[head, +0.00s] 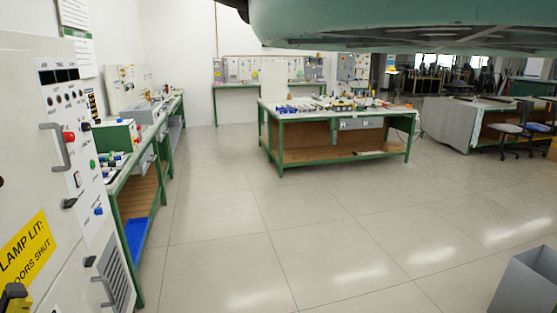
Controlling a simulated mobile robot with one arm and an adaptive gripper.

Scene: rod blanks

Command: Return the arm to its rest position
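My gripper is not in view in the head view. No rod blanks can be made out from here. A white machine cabinet (75,150) with a yellow "LAMP LIT: DOORS SHUT" label, handles, a red knob and buttons stands close at the left. A large pale green rounded shape hangs across the top right, close to the camera; I cannot tell what it is.
A green-framed workbench (340,152) with many small items stands mid-room. Another bench (140,172) runs along the left wall. A grey bin (528,282) is at the lower right. Chairs (508,129) are at the right. The tiled floor (290,235) between is clear.

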